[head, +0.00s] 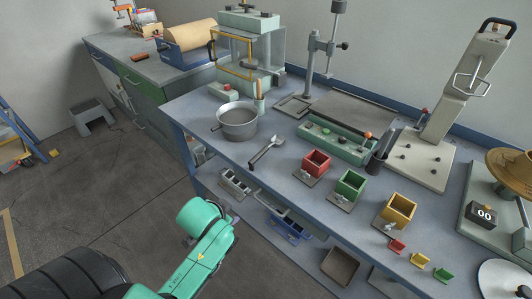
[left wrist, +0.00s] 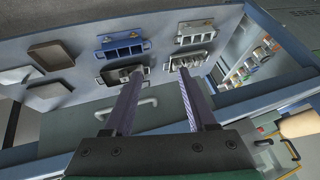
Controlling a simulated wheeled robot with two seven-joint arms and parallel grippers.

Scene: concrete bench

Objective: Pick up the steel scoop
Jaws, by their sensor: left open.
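The steel scoop (head: 264,151) lies on the blue-grey bench top near its front edge, just right of the steel pot (head: 237,122), with nothing on it. My left arm, teal, comes in low in front of the bench, below and left of the scoop; its fingers cannot be made out in the head view. In the left wrist view my left gripper (left wrist: 163,70) has its two dark fingers apart with nothing held between them. The scoop is not recognisable in that view. My right gripper is not in view.
Red (head: 316,163), green (head: 350,186) and yellow (head: 399,209) bins stand right of the scoop. A green-based device (head: 338,140) is behind them. The lower shelf holds trays, including a blue one (left wrist: 123,51). Bench top between pot and red bin is mostly clear.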

